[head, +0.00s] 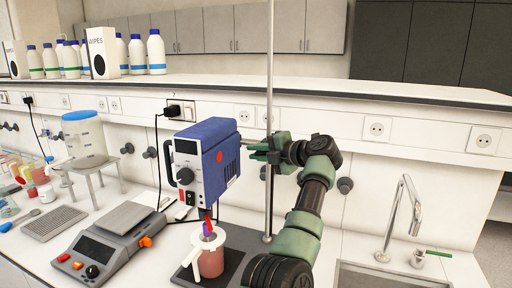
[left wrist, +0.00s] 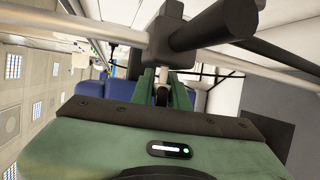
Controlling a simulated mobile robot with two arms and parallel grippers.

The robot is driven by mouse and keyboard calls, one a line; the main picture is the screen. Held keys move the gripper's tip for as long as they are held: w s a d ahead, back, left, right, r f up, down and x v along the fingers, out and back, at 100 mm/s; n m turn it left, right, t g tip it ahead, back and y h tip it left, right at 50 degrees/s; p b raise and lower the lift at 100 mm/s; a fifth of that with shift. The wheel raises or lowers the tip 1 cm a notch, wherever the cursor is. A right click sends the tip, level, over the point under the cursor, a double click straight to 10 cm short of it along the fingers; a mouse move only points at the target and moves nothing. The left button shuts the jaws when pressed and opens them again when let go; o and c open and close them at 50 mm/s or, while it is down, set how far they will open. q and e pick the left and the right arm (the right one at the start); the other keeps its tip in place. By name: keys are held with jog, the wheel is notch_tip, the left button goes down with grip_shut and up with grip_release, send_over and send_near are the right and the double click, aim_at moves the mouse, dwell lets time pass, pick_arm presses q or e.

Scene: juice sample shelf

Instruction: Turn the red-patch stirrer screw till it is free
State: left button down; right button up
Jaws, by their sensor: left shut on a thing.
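The blue and white stirrer (head: 205,155) hangs on the upright steel rod (head: 270,85) in the head view, with a red patch on its side. Its shaft goes down into a beaker of red liquid (head: 210,258). My left gripper (head: 260,151) is beside the stirrer at the rod. In the left wrist view its green fingers (left wrist: 155,88) are shut on the small stirrer screw (left wrist: 160,95), mostly hidden between them. A dark clamp piece (left wrist: 205,28) sits just beyond the fingertips, on a pale rod. The screw's thread is hidden.
A balance (head: 105,240) stands left of the stirrer. A clear container with a blue lid (head: 84,135) is on a stand behind it. A sink with a tap (head: 405,215) is at the right. Bottles (head: 137,55) line the upper shelf.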

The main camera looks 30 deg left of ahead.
aim_at(264, 152)
pick_arm(q)
jog(key=h+p, duration=0.1)
jog(key=n+h+p, duration=0.1)
jog(key=h, duration=0.1)
jog(key=shift+d+f+h, duration=0.2)
jog(key=shift+h, duration=0.1)
jog(key=h, duration=0.1)
jog(key=h+p, duration=0.1)
jog(key=n+h, duration=0.1)
jog(key=shift+w+d+f+p, duration=0.15)
jog(key=shift+d+f+p, duration=0.15)
jog(key=shift+f, duration=0.1)
jog(key=h, duration=0.2)
jog(key=t+h, duration=0.1)
jog(key=shift+d+f+n+h, duration=0.3)
jog(key=shift+n, duration=0.1)
jog(key=shift+w+d+f+n+t+h, duration=0.15)
jog(key=shift+d+h, duration=0.1)
jog(key=shift+h, duration=0.7)
jog(key=shift+w+d+n+t+h, duration=0.15)
jog(key=shift+d+h, duration=0.1)
jog(key=shift+h, duration=0.7)
jog(key=shift+s, duration=0.1)
jog(key=c, duration=1.4)
grip_release()
jog(key=shift+c, duration=0.2)
jog(key=shift+b, duration=0.3)
